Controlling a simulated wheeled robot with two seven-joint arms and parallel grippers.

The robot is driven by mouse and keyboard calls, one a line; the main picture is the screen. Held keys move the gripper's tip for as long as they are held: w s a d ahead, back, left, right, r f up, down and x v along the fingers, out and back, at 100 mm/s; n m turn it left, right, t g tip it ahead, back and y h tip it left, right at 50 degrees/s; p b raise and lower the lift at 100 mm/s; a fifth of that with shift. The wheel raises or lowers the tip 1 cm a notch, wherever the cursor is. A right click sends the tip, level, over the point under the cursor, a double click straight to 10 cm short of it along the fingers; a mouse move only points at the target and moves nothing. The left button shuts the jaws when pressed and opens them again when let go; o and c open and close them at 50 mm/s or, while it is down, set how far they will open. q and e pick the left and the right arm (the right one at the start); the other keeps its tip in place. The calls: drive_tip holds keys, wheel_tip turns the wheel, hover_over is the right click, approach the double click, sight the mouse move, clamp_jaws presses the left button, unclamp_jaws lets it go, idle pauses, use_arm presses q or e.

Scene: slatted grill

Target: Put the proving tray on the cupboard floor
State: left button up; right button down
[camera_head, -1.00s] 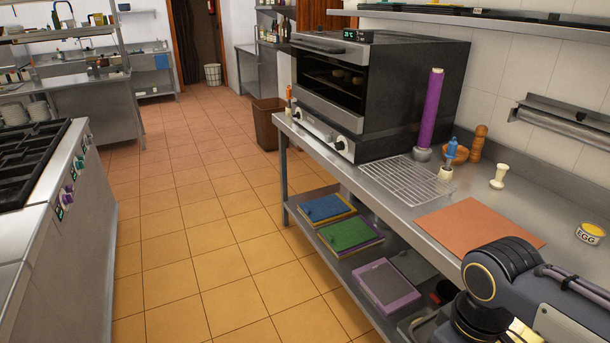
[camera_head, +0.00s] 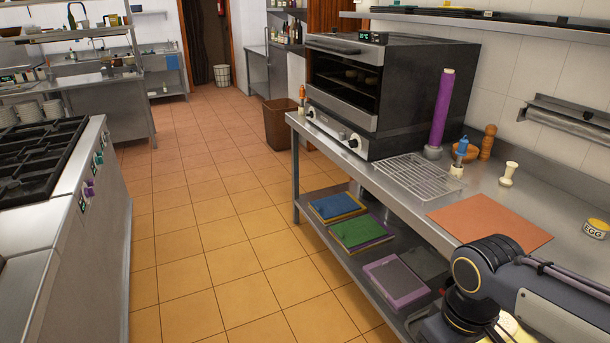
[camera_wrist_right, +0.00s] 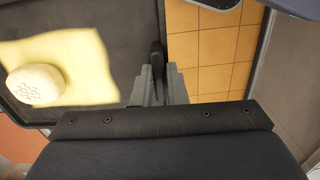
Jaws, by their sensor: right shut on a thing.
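The proving tray (camera_wrist_right: 125,20) is dark, with a raised rim, and fills the left of the right wrist view. A yellow sheet (camera_wrist_right: 85,55) lies on it, with a pale round dough piece (camera_wrist_right: 35,85) on the sheet. My right gripper (camera_wrist_right: 158,82) is shut on the tray's edge, with tiled floor showing beyond it. In the head view my right arm comes in at the lower right, and a bit of the yellow sheet (camera_head: 508,334) shows beneath it. My left gripper is out of view. I cannot make out a cupboard floor for certain.
A steel counter (camera_head: 405,208) runs along the right, with an oven (camera_head: 400,95), a wire rack (camera_head: 422,174) and an orange mat (camera_head: 488,221). Coloured boards (camera_head: 362,232) lie on its lower shelf. A stove (camera_head: 50,205) stands at left. The tiled aisle (camera_head: 210,230) between is clear.

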drive_tip(key=w+a+f+m, duration=0.1)
drive_tip(key=w+f+m, duration=0.1)
drive_tip(key=w+f, duration=0.5)
drive_tip(key=w+a+f+m, duration=0.2)
drive_tip(key=w+f, duration=0.6)
drive_tip(key=f, duration=0.3)
drive_tip(key=shift+w+a+f, duration=0.2)
drive_tip(key=shift+a+f, duration=0.1)
